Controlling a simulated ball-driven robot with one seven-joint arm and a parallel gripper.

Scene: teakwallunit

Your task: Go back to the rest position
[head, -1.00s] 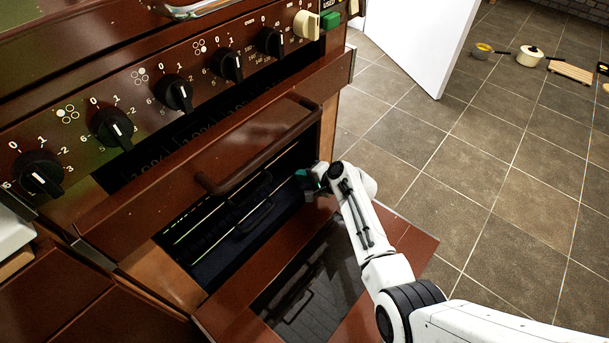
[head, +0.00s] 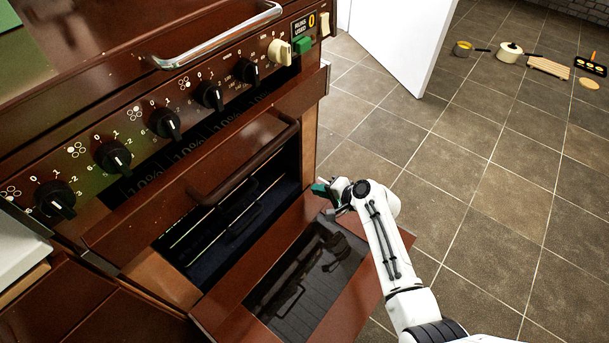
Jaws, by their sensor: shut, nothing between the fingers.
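My gripper (head: 322,190) is at the end of my white arm, in front of the brown oven (head: 140,268). It is shut, with nothing held, and its green fingertips point left toward the oven's opening. It hangs above the open lower oven door (head: 374,262), which is folded down with its dark glass panel facing up. It appears apart from the door and the oven. The oven's dark inside (head: 232,232) shows a rack, partly hidden behind the brown bar handle (head: 245,165).
Black knobs (head: 165,123) line the oven's front panel, with a chrome rail (head: 220,38) above. A white panel (head: 405,45) stands at the back. A pot (head: 509,52), a pan (head: 463,49) and a wooden rack (head: 548,67) lie far off. The tiled floor (head: 470,200) at right is clear.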

